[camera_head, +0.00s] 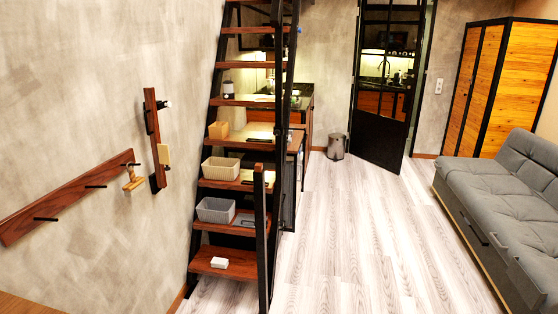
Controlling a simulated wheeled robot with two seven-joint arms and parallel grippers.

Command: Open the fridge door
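I cannot make out a fridge or a fridge door for certain. Behind the open staircase is a kitchen counter (307,103), and a dark panel (289,190) shows under it, partly hidden by the stair rail. I cannot tell whether that panel belongs to a fridge. Neither of my grippers is in view.
The black metal staircase (232,185) with wooden treads holds baskets and small boxes. A bin (336,146) stands near a black-framed glass door (380,133). A grey sofa (500,170) and a wooden wardrobe (495,85) are right. The pale floor (370,235) between is clear.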

